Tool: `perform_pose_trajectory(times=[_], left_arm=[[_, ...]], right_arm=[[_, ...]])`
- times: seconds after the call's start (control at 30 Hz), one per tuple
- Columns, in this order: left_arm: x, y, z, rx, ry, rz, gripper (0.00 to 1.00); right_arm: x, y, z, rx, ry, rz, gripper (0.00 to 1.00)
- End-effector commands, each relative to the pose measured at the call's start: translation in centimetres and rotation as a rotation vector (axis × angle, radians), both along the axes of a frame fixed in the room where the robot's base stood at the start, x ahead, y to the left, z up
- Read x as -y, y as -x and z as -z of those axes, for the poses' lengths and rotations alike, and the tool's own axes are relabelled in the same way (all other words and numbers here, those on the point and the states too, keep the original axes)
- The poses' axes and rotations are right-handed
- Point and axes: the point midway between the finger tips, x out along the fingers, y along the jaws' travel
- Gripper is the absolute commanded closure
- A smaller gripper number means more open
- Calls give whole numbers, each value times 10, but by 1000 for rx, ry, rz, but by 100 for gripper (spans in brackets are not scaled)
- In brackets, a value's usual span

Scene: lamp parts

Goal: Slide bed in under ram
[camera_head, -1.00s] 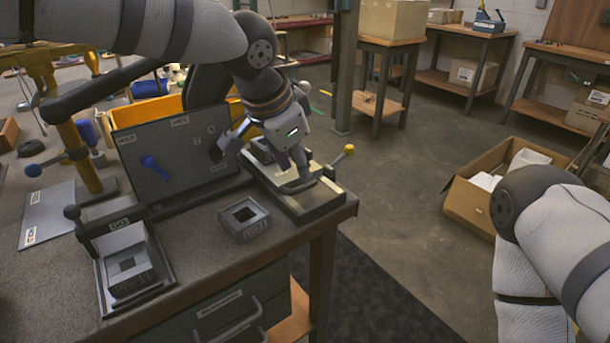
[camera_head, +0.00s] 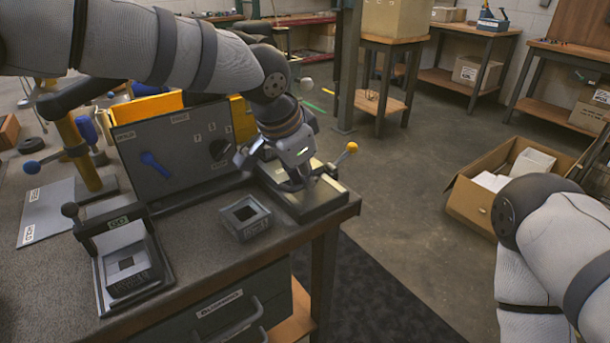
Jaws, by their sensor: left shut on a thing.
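A low fixture with a pale flat bed (camera_head: 324,192) sits at the right end of the workbench. My left gripper (camera_head: 299,182) reaches down onto it from above and is shut on the bed; the fingers and wrist hide the exact place of grip. A lever with a yellow knob (camera_head: 352,147) stands up at the fixture's right side. My left wrist covers the back part of the fixture, and I cannot make out a ram clearly. My right gripper is not in view; only my right arm shows at the lower right.
A grey panel (camera_head: 165,172) with a blue handle and a black dial stands left of the gripper. A GO station (camera_head: 128,262) stands at front left. A carton (camera_head: 478,207) is on the floor at right.

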Motion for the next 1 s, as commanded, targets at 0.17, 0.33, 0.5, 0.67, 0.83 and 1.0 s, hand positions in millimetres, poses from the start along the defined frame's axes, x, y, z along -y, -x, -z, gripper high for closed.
perform_pose_trajectory(times=[0.17, 0.33, 0.5, 0.67, 0.83, 1.0], left_arm=[[-19, -26, 5, -2, 0, -7, 100], [-24, -33, 1, 4, 0, -4, 100], [-25, -33, -1, 7, 0, -5, 100], [-25, -33, -1, 8, -1, -4, 69], [-24, -32, 0, 5, -1, -4, 69], [-26, -29, -10, 6, 0, -4, 69]], right_arm=[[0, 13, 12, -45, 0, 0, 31], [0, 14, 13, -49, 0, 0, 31], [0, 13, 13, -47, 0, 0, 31], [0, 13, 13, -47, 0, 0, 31], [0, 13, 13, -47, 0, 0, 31], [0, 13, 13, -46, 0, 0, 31]])
